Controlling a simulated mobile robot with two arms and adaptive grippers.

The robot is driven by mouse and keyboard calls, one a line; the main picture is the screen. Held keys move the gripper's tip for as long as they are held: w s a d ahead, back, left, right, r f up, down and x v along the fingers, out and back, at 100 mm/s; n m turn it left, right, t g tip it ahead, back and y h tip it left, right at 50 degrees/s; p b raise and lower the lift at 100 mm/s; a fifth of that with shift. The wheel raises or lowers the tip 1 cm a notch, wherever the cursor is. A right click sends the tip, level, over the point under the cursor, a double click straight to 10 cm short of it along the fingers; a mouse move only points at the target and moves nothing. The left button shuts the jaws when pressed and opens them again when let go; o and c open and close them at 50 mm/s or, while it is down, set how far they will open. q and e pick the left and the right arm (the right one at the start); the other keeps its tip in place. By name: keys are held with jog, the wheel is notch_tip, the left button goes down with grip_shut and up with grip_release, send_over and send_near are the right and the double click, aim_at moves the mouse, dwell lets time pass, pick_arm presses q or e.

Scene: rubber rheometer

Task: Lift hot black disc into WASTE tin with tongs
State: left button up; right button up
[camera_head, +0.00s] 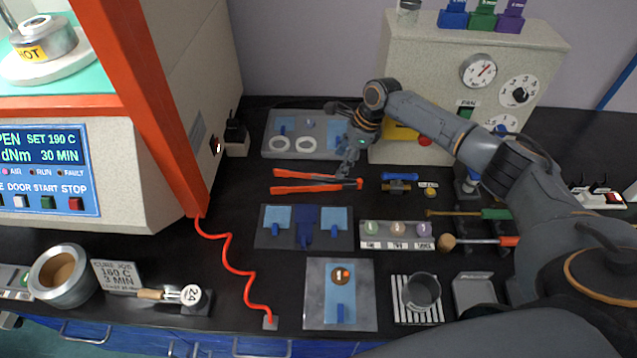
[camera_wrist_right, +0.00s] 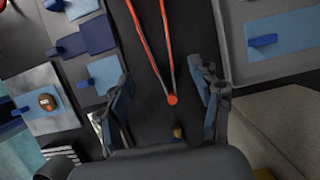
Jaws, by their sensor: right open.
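The red-orange tongs (camera_head: 300,187) lie on the black bench with their two arms spread to the left. In the right wrist view the tongs (camera_wrist_right: 165,60) run between my fingers, with their joined end close to the fingertips. My right gripper (camera_head: 350,168) is open above that joined end; it also shows in the wrist view (camera_wrist_right: 168,95). No black disc can be made out for sure. No WASTE label is readable; a dark grey cup (camera_head: 421,291) stands on a striped mat. My left gripper is not seen.
A grey tray (camera_head: 270,150) with white rings lies behind the tongs, and a blue-padded plate (camera_head: 263,240) in front. A beige gauge cabinet (camera_head: 470,45) stands at the back right. A metal pot (camera_head: 58,275) stands front left; a red cord (camera_head: 232,258) crosses the bench.

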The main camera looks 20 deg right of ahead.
aim_at(330, 179)
jog(key=shift+b+x, duration=0.9)
jog(key=shift+b, duration=0.3)
jog(key=b+x, duration=0.3)
jog(key=b, duration=0.2)
jog(key=shift+f, duration=0.4)
jog(key=shift+a+f+p, duration=0.15)
jog(key=shift+a+p, duration=0.1)
jog(key=shift+p, duration=0.1)
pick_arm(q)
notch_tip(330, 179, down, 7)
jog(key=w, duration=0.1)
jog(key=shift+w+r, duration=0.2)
pick_arm(e)
jog(key=shift+x, duration=1.45)
jog(key=c, duration=0.7)
